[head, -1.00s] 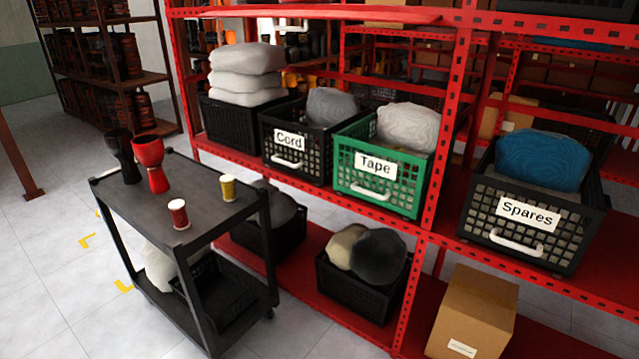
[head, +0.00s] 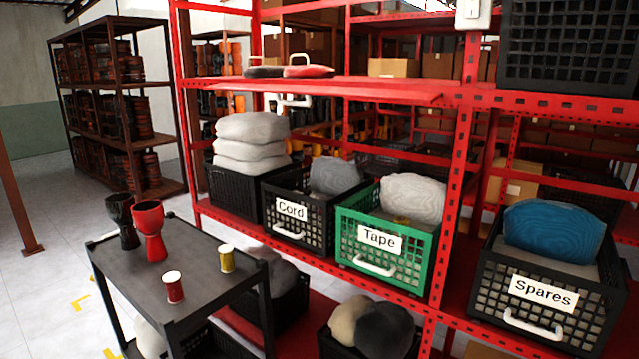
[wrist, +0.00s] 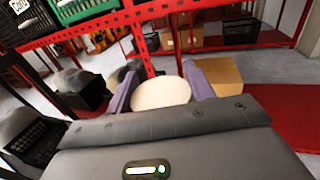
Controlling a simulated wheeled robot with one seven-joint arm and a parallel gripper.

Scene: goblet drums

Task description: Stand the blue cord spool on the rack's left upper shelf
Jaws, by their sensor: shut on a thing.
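In the wrist view my gripper (wrist: 160,86) has its two purple-grey fingers on either side of a round cream disc (wrist: 161,93). The disc looks like the flat end of a spool, taken as the blue cord spool; its blue cord is hidden from this angle. My gripper and the held spool do not show in the head view. The red rack's left upper shelf (head: 350,90) is in the upper middle of the head view. A dark flat item (head: 264,71) and a red flat item (head: 309,71) lie on its left part; its front right part looks bare.
A dark cart (head: 190,285) holds a red spool (head: 173,287), a yellow spool (head: 226,259), a red goblet drum (head: 150,230) and a black one (head: 122,221). Below the upper shelf stand the Cord crate (head: 291,237) and green Tape crate (head: 388,278). The Spares crate (head: 532,312) is at right.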

